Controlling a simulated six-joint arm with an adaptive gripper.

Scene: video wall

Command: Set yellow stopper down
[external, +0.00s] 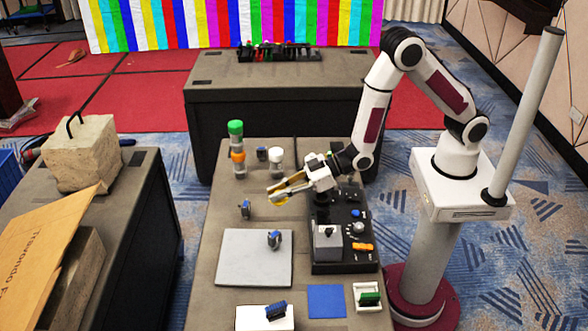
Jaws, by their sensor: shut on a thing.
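My gripper (271,194) reaches in from the right and is above the table (205,250), near its middle. It is shut on the yellow stopper (285,203), which shows as a small yellow shape at and below the fingers. The fingers hide part of the stopper, so its exact tilt cannot be told. The gripper and stopper appear to be in the air, to the left of the black control panel (322,262) and behind the grey mat (240,270).
A bottle with green top and orange band (237,150) and a white-capped container (276,160) stand behind the gripper. Blue-and-dark clips stand on the table (245,209) and mat (274,240). A blue square (326,301) and white tray (358,290) lie in front.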

